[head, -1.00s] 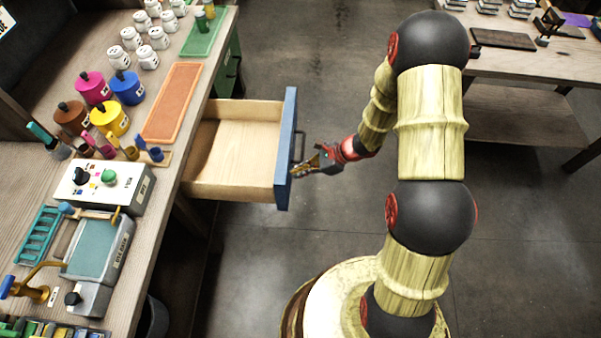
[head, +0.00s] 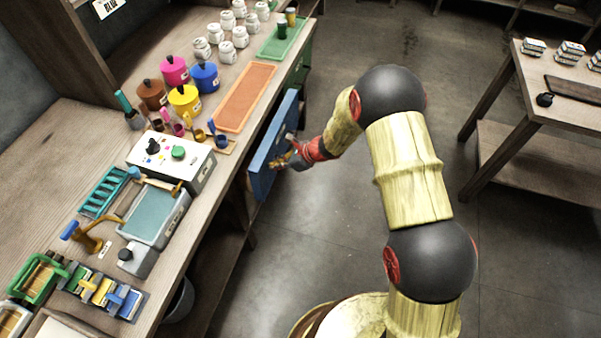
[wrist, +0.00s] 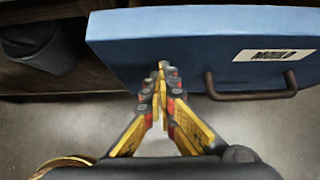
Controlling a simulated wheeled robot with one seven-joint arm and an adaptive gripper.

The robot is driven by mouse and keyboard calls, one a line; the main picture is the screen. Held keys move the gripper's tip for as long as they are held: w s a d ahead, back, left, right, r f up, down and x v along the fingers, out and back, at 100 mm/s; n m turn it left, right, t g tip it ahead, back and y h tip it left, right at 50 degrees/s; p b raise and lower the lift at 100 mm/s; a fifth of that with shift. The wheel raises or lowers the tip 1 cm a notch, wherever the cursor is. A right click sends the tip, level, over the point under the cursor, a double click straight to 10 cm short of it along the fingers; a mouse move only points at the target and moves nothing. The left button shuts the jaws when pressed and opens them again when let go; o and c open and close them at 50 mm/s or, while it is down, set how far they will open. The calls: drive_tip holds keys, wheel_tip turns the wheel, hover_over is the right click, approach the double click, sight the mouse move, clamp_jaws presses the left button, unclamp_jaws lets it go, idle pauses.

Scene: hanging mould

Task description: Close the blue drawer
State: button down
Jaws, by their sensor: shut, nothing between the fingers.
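The blue drawer (head: 270,150) is under the edge of the wooden workbench in the head view. Its blue front stands close to the bench and its inside is hidden. In the wrist view the drawer front (wrist: 170,42) fills the top, with a white label and a dark handle (wrist: 252,90) at the right. My gripper (head: 278,161) is at the drawer front, beside the handle. In the wrist view my gripper (wrist: 162,72) is shut and empty, its fingertips together at the front's lower edge. I cannot tell for sure whether they touch it.
The bench top holds several coloured pots (head: 184,100), white jars (head: 227,20), an orange tray (head: 245,97) and a white control box (head: 170,160). A dark bin (head: 178,302) stands under the bench. Another table (head: 535,110) is at the right. The floor between is clear.

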drive_tip(key=a, duration=0.2)
drive_tip(key=w+a, duration=0.1)
drive_tip(key=a, duration=0.1)
drive_tip(key=w+a, duration=0.1)
drive_tip(key=a, duration=0.1)
drive_tip(key=shift+w+a, duration=0.15)
drive_tip(key=shift+a, duration=0.2)
drive_tip(key=shift+r, duration=0.1)
